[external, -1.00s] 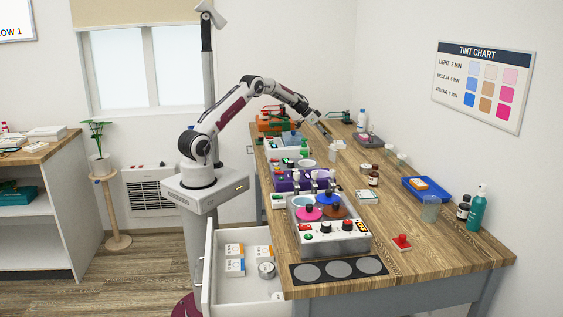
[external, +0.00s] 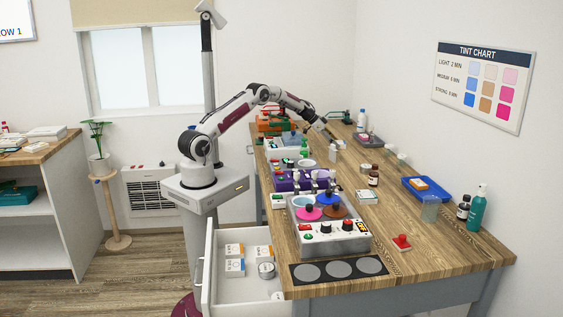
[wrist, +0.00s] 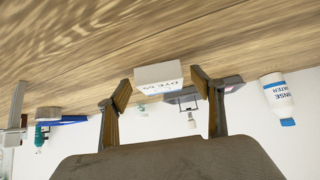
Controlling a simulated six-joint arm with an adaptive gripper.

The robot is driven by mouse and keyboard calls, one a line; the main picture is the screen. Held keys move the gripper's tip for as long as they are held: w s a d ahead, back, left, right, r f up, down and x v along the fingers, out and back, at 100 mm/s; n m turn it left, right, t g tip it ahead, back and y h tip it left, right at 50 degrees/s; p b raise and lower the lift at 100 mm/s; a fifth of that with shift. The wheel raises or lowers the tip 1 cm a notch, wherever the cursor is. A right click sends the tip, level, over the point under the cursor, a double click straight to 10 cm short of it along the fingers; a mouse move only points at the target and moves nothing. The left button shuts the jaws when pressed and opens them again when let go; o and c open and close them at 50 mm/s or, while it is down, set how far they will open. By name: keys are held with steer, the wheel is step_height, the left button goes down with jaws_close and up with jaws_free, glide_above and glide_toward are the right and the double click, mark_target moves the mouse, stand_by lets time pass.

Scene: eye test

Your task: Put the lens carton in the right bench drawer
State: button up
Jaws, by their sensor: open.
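My gripper (wrist: 160,95) is open, with a finger on each side of a white box with blue lettering (wrist: 158,74) in the wrist view. I cannot tell whether the fingers touch it, and its lettering is too partial to name it the lens carton. In the external view my gripper (external: 332,138) is low over the far part of the bench (external: 440,240). An open white drawer (external: 225,287) juts from the bench's near left end.
A dye machine (external: 330,245) and a purple rack (external: 290,182) crowd the bench's left side. A dark tray (external: 368,140) and a rinse water bottle (wrist: 276,95) stand near my gripper. A blue tray (external: 428,194) and a teal bottle (external: 477,210) are at the right.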

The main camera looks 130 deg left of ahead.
stand_by(0.3)
steer(key=c, duration=1.3)
steer(key=shift+r, duration=0.15)
steer(key=shift+r, duration=4.9)
